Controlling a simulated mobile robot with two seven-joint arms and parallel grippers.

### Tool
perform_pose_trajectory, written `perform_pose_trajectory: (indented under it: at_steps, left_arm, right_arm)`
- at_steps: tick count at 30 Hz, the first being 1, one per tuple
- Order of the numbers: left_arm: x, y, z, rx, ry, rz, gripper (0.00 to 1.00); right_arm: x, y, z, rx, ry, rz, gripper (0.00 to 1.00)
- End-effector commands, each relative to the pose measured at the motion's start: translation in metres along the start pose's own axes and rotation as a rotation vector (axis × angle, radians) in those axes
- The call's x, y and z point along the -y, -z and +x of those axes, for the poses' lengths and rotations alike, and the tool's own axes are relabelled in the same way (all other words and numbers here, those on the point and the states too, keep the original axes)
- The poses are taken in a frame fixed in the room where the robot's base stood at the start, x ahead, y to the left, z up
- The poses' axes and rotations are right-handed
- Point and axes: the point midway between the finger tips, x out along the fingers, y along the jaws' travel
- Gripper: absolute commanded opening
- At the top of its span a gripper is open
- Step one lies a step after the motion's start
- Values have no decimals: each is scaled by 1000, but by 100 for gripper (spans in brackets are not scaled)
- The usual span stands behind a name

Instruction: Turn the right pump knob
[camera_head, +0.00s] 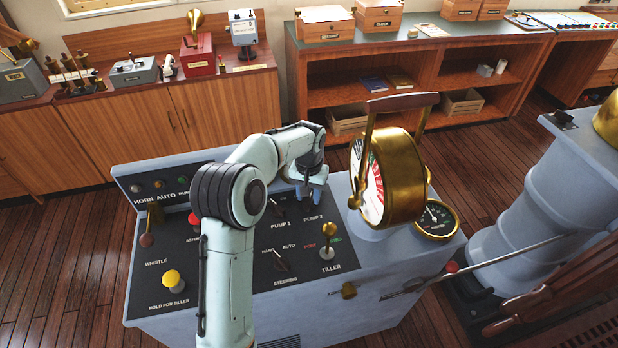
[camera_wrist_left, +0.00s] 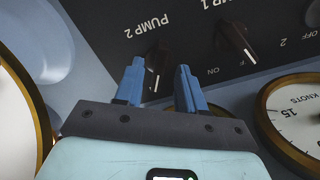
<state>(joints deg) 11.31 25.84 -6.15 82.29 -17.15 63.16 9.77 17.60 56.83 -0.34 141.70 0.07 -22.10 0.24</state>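The console's right pump knob, labelled PUMP 2, is a small dark pointer knob (camera_wrist_left: 157,62) in the left wrist view, where the panel appears upside down. My left gripper (camera_head: 312,192) hangs over that spot and hides the knob in the head view. In the left wrist view the blue fingers of the gripper (camera_wrist_left: 159,80) are apart, one on each side of the PUMP 2 knob. I cannot tell whether they touch it. The PUMP 1 knob (camera_head: 277,208) stands to the left in the head view. My right gripper is not in view.
A brass engine telegraph (camera_head: 402,178) and a round gauge (camera_head: 436,218) stand close on the right. The tiller lever (camera_head: 327,243) and steering knob (camera_head: 280,262) are nearer the front. A yellow button (camera_head: 172,279) and a whistle lever (camera_head: 149,238) sit at the left.

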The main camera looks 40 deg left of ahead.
Motion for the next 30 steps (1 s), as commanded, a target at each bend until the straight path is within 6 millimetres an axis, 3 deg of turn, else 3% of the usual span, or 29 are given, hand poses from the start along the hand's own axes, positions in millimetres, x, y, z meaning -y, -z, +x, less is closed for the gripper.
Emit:
perform_pose_trajectory:
  at_steps: [9, 15, 21, 30]
  left_arm:
    - [-1, 1, -72, -8, -2, 2, 39]
    - [0, 1, -106, -5, -1, 2, 39]
    - [0, 0, -119, -3, 0, 2, 39]
    - [0, 0, -120, -2, 0, 2, 39]
  right_arm:
    - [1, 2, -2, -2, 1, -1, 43]
    - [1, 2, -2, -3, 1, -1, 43]
    - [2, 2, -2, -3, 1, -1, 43]
    - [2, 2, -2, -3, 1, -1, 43]
